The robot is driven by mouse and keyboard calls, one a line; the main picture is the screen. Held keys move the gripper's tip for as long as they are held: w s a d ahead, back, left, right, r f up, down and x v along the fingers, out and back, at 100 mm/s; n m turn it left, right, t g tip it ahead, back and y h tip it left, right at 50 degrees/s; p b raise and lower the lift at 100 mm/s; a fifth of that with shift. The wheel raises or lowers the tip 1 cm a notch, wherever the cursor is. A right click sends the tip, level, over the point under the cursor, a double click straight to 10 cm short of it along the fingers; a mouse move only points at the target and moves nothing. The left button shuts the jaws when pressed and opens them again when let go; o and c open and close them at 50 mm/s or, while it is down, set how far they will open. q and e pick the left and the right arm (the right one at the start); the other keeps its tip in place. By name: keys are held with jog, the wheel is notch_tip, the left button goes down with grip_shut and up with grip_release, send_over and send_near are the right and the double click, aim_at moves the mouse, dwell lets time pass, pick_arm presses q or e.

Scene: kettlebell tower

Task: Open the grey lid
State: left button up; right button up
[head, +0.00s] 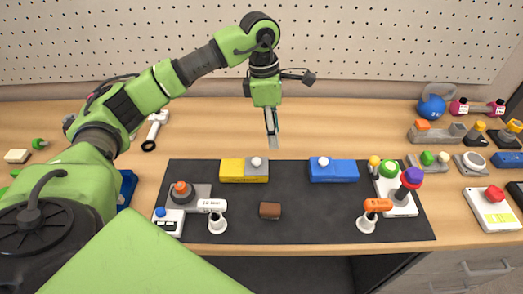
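A grey lid (262,172) with a round white knob (257,162) covers the right part of a yellow box (232,171) on the dark mat. The lid looks closed against the yellow part. My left gripper (272,143) points down above and slightly right of the knob, behind it in the picture and apart from it. I see its fingers nearly edge-on, as one narrow strip, so the gap between them cannot be told. Nothing shows in them. My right gripper is not in view.
A blue box (335,172) with a white knob stands right of the yellow box on the dark mat (310,225). A brown block (270,210) lies in front. Several button and lever devices stand at the mat's sides. A pegboard (390,45) closes off the back.

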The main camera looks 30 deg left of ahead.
pick_arm(q)
jog(key=r+y, duration=0.1)
send_over(257, 160)
jog(key=shift+n+y, duration=0.3)
notch_tip(257, 160, down, 12)
jog(key=p, duration=0.4)
jog(key=shift+w+r+p, duration=0.1)
jog(key=shift+p, duration=0.25)
jog(key=shift+f, duration=0.75)
grip_shut()
